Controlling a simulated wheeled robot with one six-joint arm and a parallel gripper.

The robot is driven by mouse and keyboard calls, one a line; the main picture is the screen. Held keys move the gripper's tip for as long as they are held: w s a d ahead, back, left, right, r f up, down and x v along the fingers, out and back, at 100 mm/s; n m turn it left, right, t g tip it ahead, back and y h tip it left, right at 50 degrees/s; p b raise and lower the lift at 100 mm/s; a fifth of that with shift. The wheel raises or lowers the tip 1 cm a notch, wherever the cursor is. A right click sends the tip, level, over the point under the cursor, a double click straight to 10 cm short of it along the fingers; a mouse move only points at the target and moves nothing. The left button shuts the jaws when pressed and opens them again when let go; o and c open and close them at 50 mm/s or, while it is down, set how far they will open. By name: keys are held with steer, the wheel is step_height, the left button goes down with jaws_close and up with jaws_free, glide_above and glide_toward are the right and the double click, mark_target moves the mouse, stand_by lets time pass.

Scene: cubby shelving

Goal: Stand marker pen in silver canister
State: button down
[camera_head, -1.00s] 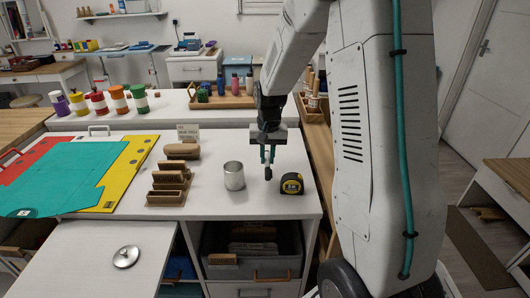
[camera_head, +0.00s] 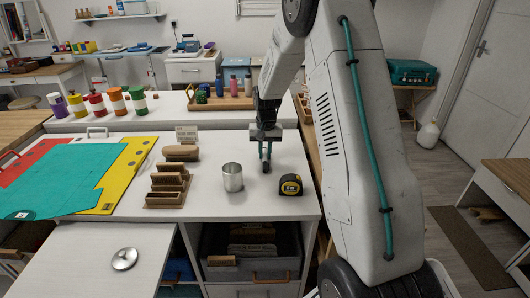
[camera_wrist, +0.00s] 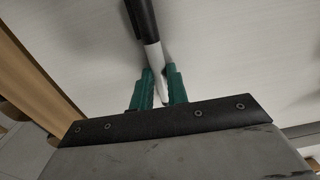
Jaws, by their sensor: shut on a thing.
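The silver canister (camera_head: 232,178) stands upright and open-topped on the white counter. Its lid (camera_head: 124,258) lies apart on the lower white surface at the front left. My gripper (camera_head: 266,160) points down over the counter, behind and to the right of the canister. In the wrist view its green fingers (camera_wrist: 160,92) are shut on the marker pen (camera_wrist: 152,55), which has a white barrel and a black end pointing away from the fingers. In the head view the pen is mostly hidden by the fingers, and I cannot tell whether it touches the counter.
A yellow and black tape measure (camera_head: 290,185) sits right of the canister, near the counter's right edge. Wooden racks (camera_head: 166,190) stand to its left. A wooden tray of bottles (camera_head: 222,101) is behind. Bare counter lies between the canister and my gripper.

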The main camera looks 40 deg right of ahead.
mark_target(266, 155)
steer(key=shift+f, duration=0.15)
steer(key=c, duration=1.4)
jaws_free()
steer(key=shift+o, duration=0.2)
step_height(266, 155, up, 12)
steer(key=s+a+r+n, duration=0.1)
steer(key=s+a+r, duration=0.4)
steer(key=r, duration=0.1)
steer(key=s+a+r+n, duration=0.2)
steer(key=s+a+r, duration=0.5)
steer(key=s, duration=0.4)
steer(key=s+a+f+n, duration=0.1)
steer(key=s+a, duration=0.3)
steer(key=s, duration=0.6)
steer(key=s+a+f+n+t, duration=0.1)
steer(key=s+a, duration=0.3)
steer(key=s, duration=0.6)
steer(key=shift+s+f+n, duration=0.15)
steer(key=shift+s+n, duration=0.15)
steer(key=shift+n, duration=0.6)
